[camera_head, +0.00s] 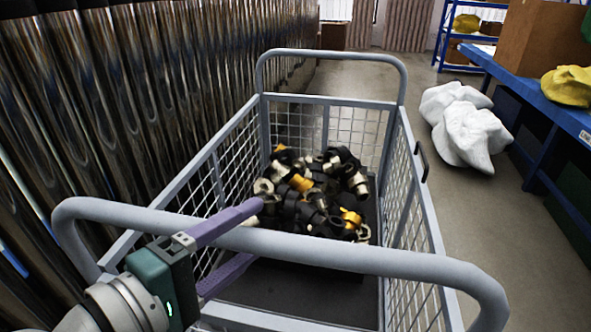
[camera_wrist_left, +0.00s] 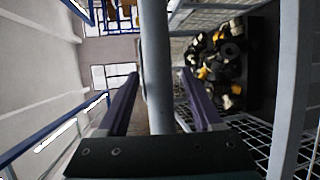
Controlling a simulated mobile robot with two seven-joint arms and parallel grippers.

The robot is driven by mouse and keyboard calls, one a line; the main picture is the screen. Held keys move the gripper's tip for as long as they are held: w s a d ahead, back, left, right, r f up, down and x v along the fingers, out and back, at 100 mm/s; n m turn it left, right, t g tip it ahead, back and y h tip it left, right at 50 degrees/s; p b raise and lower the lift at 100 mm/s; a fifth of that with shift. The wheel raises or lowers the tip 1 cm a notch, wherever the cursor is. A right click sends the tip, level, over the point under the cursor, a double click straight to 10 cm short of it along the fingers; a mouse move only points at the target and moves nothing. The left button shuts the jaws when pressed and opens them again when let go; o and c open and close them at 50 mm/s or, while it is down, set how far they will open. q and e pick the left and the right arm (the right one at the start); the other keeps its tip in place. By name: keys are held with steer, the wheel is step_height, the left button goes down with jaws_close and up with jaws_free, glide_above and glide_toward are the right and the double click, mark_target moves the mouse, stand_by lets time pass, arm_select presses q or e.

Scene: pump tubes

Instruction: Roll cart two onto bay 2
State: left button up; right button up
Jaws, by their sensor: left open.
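A grey wire-mesh cart (camera_head: 408,140) stands in front of me in the head view, with a tube handle (camera_head: 380,262) at its near end and another at its far end. It carries a pile of black, yellow and pale pipe fittings (camera_head: 312,195). My left gripper (camera_head: 252,235) is open, its purple fingers on either side of the near handle. In the left wrist view the handle tube (camera_wrist_left: 157,60) runs between the open fingers (camera_wrist_left: 158,73); I cannot tell whether they touch it. My right gripper is not in view. I see no number on the cart and no bay marking.
A row of shiny metal tubes (camera_head: 130,90) stands close along the cart's left side. White sacks (camera_head: 466,128) lie on the floor to the right, near a blue table (camera_head: 545,95) with a cardboard box (camera_head: 538,45). Bare floor (camera_head: 360,75) lies beyond the cart.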

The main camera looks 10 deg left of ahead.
arm_select(q)
steer(key=x, duration=0.2)
steer(key=shift+w+d+f, duration=0.1)
steer(key=shift+w+d, duration=0.05)
steer(key=shift+w, duration=0.15)
jaws_close()
stand_by(0.3)
stand_by(0.9)
